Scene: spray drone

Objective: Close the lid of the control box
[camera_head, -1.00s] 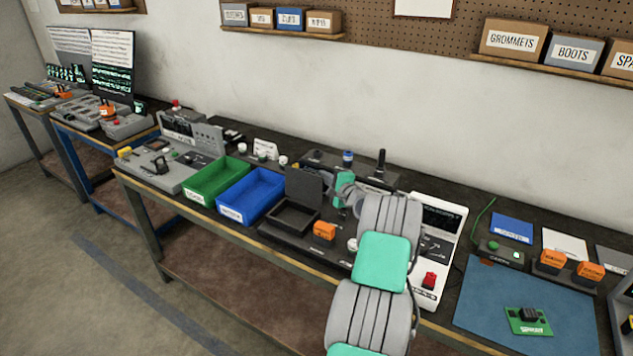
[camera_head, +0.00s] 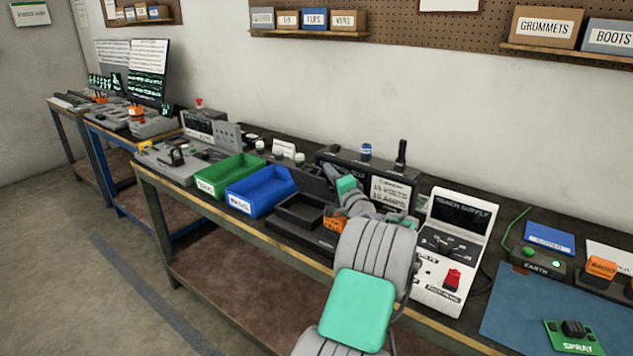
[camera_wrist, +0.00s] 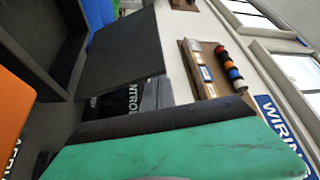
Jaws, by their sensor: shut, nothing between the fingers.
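The control box (camera_head: 296,214) is a dark, open-topped box on the bench, right of the blue bin. Its flat dark lid (camera_head: 314,183) stands raised at the back edge. In the wrist view the lid (camera_wrist: 115,55) is tilted up from the box (camera_wrist: 38,50), whose inside shows at the left. My gripper (camera_head: 331,174) is shut and empty, close to the lid's right side. In the wrist view its dark finger (camera_wrist: 150,122) and green pad fill the lower part. I cannot tell whether it touches the lid.
An orange block (camera_head: 334,224) sits right of the box, close under my arm. A blue bin (camera_head: 262,190) and a green bin (camera_head: 229,175) stand at left. A black power unit (camera_head: 390,188) is behind my gripper, and a white supply console (camera_head: 452,250) stands to the right.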

